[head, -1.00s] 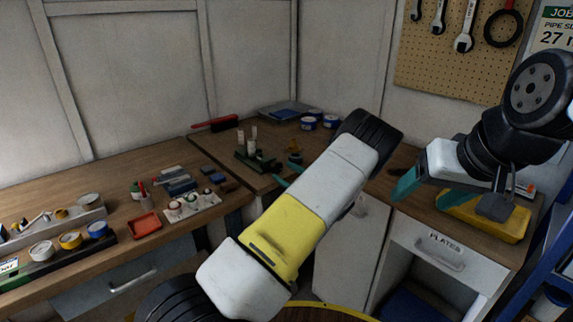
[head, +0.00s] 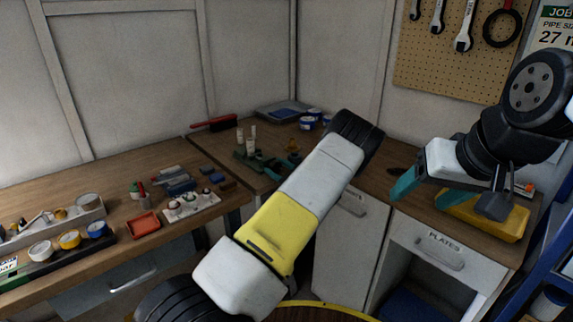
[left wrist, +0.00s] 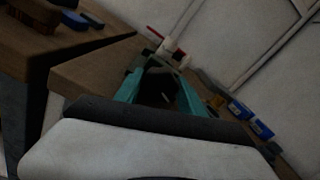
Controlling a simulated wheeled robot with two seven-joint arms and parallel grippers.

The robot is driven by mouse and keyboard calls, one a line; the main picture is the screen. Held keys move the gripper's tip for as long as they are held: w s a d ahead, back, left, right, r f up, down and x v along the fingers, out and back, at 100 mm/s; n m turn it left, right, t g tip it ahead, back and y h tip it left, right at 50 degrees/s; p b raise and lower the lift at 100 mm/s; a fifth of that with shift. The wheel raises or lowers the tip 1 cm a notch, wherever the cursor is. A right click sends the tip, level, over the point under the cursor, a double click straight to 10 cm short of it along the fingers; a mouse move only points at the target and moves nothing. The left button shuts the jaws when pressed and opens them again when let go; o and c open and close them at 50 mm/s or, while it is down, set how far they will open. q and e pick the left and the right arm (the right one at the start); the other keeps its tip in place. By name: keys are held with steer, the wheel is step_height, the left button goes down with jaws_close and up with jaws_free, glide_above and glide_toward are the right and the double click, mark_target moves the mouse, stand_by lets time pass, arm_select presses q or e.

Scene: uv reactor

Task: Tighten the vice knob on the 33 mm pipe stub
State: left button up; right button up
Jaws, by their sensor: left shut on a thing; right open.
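The dark green vice (head: 243,157) stands near the front edge of the corner bench, with pale upright pipe stubs (head: 252,132) at it. I cannot read which stub is 33 mm. My left gripper (head: 275,169) is at the right side of the vice, partly hidden behind my own forearm. In the left wrist view its teal fingers (left wrist: 158,95) close on a dark rounded thing, which looks like the vice knob (left wrist: 157,86); shadow hides its detail. A pale stub (left wrist: 168,45) shows just beyond. My right gripper (head: 430,189) is open and empty at the right, above the bench.
A yellow tray (head: 485,222) lies under my right gripper. Blue-and-white tins (head: 307,123) and a red-handled brush (head: 215,123) lie behind the vice. Blocks, a red tray (head: 143,224) and a white rack (head: 192,206) stand on the left bench.

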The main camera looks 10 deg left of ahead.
arm_select(q)
steer(key=shift+m, duration=0.6)
steer(key=o, duration=1.1)
steer(key=shift+d, duration=0.1)
steer(key=v, duration=0.7)
steer(key=shift+s+d, duration=0.3)
